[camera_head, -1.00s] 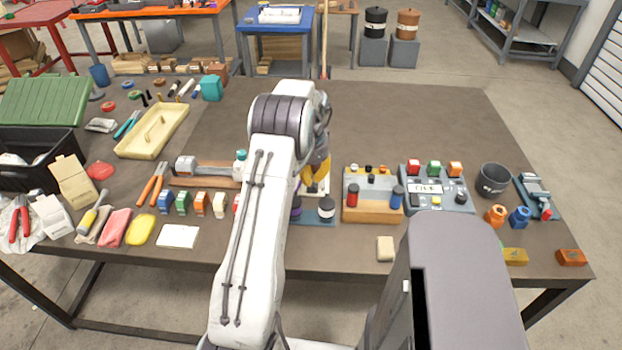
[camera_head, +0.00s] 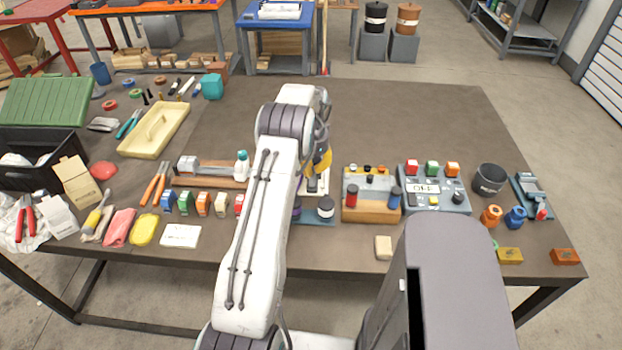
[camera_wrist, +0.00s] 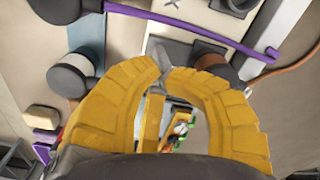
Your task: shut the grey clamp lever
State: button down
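My gripper (camera_head: 318,172) hangs over a pale plate near the middle of the bench, partly hidden behind my arm in the head view. In the wrist view its two curved yellow fingers (camera_wrist: 163,72) come together at the tips, with a small grey sliver at the tips that I cannot tell apart from a fingertip or a part beyond. Just beyond lie a dark grey block (camera_wrist: 180,55), a purple bar (camera_wrist: 195,30) and two dark round knobs (camera_wrist: 70,75). I cannot pick out the grey clamp lever with certainty.
A dark-capped knob (camera_head: 325,207) stands on a blue plate just in front of the gripper. To the right are a wooden block with red and blue posts (camera_head: 372,212) and a grey button box (camera_head: 437,203). The bench behind the gripper (camera_head: 400,120) is clear.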

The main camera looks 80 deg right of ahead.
jog(key=shift+a+f, duration=0.2)
jog(key=shift+f, duration=0.25)
jog(key=shift+d+f+p, duration=0.1)
jog(key=shift+d+p, duration=0.7)
jog(key=shift+a+r+p, duration=0.2)
jog(key=shift+r+p, duration=1.3)
jog(key=shift+r, duration=1.8)
